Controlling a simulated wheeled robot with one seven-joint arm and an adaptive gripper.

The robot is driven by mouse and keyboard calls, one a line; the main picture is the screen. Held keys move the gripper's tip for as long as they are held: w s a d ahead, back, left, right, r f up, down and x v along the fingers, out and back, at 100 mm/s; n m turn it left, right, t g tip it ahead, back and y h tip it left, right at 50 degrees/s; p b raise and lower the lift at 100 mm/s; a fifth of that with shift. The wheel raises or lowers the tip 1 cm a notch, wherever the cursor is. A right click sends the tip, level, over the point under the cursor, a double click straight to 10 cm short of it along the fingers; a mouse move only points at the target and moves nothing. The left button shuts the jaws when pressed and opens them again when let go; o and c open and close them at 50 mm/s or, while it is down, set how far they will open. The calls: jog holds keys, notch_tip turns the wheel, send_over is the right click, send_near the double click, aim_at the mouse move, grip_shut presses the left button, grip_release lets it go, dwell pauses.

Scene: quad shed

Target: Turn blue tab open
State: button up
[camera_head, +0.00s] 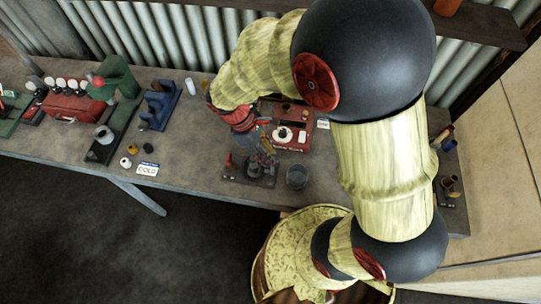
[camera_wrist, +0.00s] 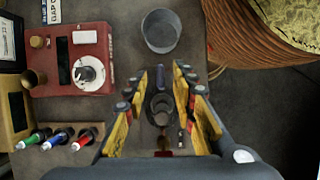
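My gripper (camera_wrist: 160,88) points down over the bench, and its yellow fingers stand apart in the wrist view. In the head view my gripper (camera_head: 266,158) is just above a small dark fixture (camera_head: 250,178). In the wrist view a dark grey round part (camera_wrist: 161,108) of this fixture shows in the gap between the fingers. I cannot tell whether the fingers touch it. A small red piece (camera_head: 229,159) stands at the fixture's left side in the head view.
A grey metal cup (camera_head: 297,177) stands right of the fixture; it also shows in the wrist view (camera_wrist: 160,31). A red box with a white dial (camera_wrist: 70,57) lies behind. A blue stand (camera_head: 160,106) and a green press (camera_head: 118,78) are further left. The bench's front edge is close.

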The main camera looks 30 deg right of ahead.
jog(key=shift+s+d+f, duration=0.2)
jog(key=shift+f, duration=0.35)
jog(key=c, duration=0.4)
grip_shut()
